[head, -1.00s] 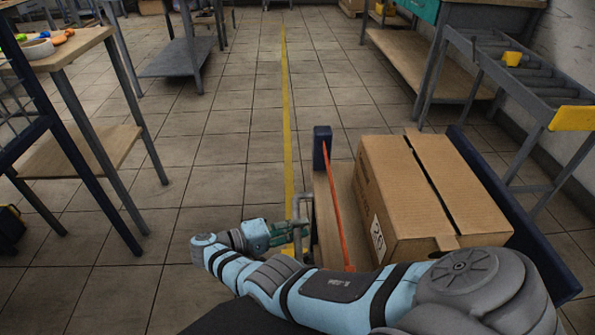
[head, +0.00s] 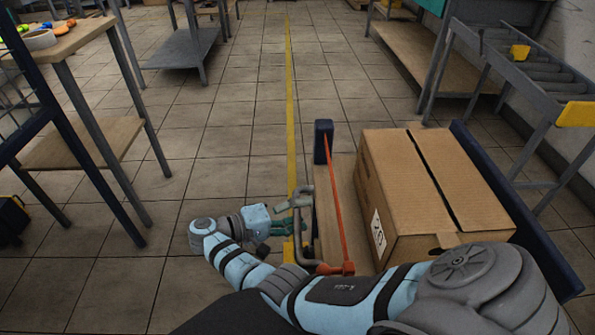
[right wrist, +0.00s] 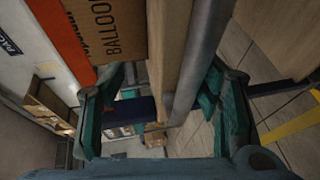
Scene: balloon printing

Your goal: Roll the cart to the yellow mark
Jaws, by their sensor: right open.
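The cart (head: 340,172) has a wooden deck, dark blue end posts, an orange-red bar and a grey tube handle (head: 297,235) on its left side. It stands at right in the head view and carries a cardboard box (head: 420,190). My right gripper (head: 290,213) is open at the handle. In the right wrist view its teal fingers (right wrist: 165,105) are spread, with the grey handle tube (right wrist: 192,75) showing between them; I cannot tell whether they touch it. A yellow line (head: 289,100) runs along the floor left of the cart. My left gripper is out of view.
A wooden-topped table (head: 60,45) stands at left, and a grey shelf table (head: 185,48) farther back. A workbench (head: 425,60) and a roller conveyor (head: 525,70) line the right side. The tiled floor along the yellow line is clear.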

